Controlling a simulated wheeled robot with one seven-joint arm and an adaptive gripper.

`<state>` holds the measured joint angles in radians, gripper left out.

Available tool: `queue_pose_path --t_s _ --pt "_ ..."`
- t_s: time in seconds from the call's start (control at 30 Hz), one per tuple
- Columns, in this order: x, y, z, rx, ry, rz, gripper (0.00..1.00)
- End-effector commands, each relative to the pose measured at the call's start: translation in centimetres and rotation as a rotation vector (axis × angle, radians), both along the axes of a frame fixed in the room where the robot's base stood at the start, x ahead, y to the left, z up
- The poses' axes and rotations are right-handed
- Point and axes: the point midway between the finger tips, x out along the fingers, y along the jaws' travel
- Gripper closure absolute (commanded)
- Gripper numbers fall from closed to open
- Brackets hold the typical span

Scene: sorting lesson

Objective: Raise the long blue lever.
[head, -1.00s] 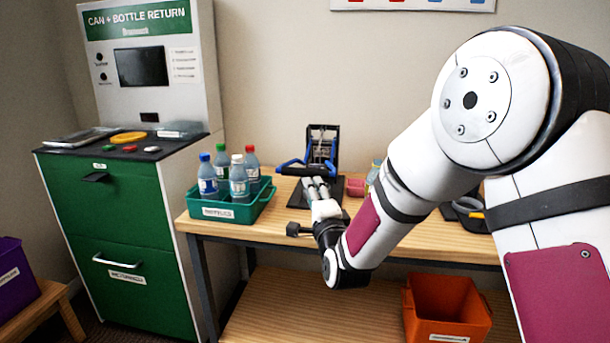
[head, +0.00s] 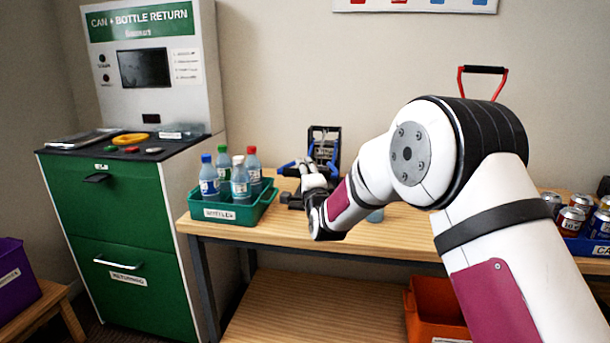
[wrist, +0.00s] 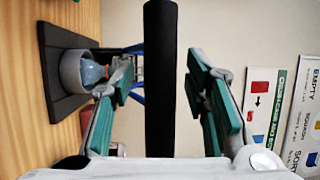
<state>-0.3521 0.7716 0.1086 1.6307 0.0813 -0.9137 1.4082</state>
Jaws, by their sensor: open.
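The lever belongs to a black press (head: 325,143) on the bench against the wall. Its blue arms (head: 287,164) show beside my gripper (head: 309,168) in the head view, partly hidden by it. In the wrist view the lever's thick black grip bar (wrist: 160,80) runs between the fingers of my open gripper (wrist: 163,72), with a gap to each finger. Blue lever parts (wrist: 136,98) show behind the left finger. A grey cup (wrist: 73,70) with something bluish in it stands on the press's black base (wrist: 55,75).
A green crate (head: 225,212) of several bottles stands left of the press, near the green return machine (head: 115,190). Several cans (head: 572,215) stand in a blue tray at right. A red-framed handle (head: 482,70) rises behind my arm. An orange bin (head: 435,310) is below.

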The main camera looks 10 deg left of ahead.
Motion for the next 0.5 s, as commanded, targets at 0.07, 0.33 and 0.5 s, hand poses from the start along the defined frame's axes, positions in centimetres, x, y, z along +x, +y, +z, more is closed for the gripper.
queue_pose_path --t_s 0.07,0.33,0.5 --pt "-0.01 0.0 0.0 0.0 0.0 0.0 0.58" --pt "-0.01 -0.02 -0.01 0.0 0.0 0.0 1.0" --pt "-0.02 -0.02 0.0 0.0 0.0 0.0 1.0"
